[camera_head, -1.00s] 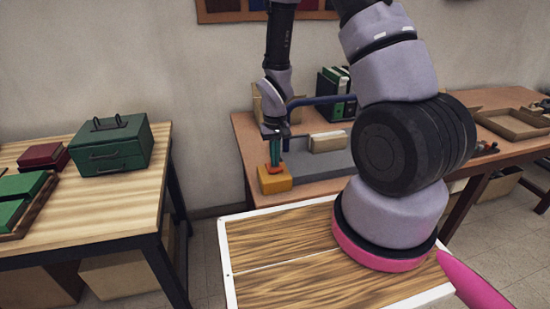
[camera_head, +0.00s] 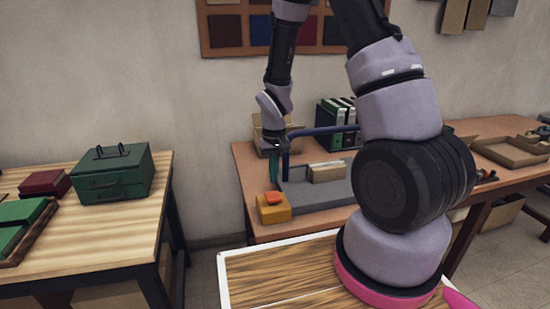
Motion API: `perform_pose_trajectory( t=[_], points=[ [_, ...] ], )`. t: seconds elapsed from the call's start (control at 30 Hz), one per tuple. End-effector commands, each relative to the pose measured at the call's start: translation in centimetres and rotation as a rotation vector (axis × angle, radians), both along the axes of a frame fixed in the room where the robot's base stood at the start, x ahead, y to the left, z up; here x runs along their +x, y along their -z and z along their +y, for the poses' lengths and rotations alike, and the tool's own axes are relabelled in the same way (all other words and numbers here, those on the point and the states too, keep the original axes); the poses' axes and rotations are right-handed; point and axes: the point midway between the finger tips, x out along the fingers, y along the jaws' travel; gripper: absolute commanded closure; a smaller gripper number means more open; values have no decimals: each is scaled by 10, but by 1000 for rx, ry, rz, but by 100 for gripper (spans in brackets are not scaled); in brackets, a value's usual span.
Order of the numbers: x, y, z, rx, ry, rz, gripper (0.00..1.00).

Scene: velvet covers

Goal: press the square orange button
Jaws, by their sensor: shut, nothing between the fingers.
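The square orange button (camera_head: 274,197) sits on top of a yellow box (camera_head: 273,210) at the near left corner of the brown workbench. My gripper (camera_head: 273,181) points down above the button, its dark teal fingers shut and empty. A small gap seems to show between the fingertips and the button. Whether the button is pushed in is too small to tell.
A blue bar (camera_head: 318,131) and a grey plate with a tan block (camera_head: 327,172) stand right of the box. Dark and green binders (camera_head: 337,115) are behind. A green case (camera_head: 112,173) stands on the left table. An empty tray (camera_head: 510,152) lies far right.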

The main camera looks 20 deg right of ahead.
Motion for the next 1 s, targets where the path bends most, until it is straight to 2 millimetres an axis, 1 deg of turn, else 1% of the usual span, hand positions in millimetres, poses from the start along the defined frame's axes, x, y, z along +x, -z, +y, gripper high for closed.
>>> perform_pose_trajectory(
  t=[0.03, 0.1, 0.2, 0.3, 0.4, 0.57, 1.0],
  points=[
    [2, -14, 0, 2, 0, -6, 100],
    [1, -29, 0, 2, 1, -6, 100],
    [1, -47, 0, 1, 0, -5, 100],
    [1, -60, 0, 1, 1, -3, 100],
    [1, -68, 0, 1, 1, -3, 100],
    [1, -72, 0, 0, 1, -1, 100],
    [1, -71, 0, 0, 1, -1, 100]
  ],
)
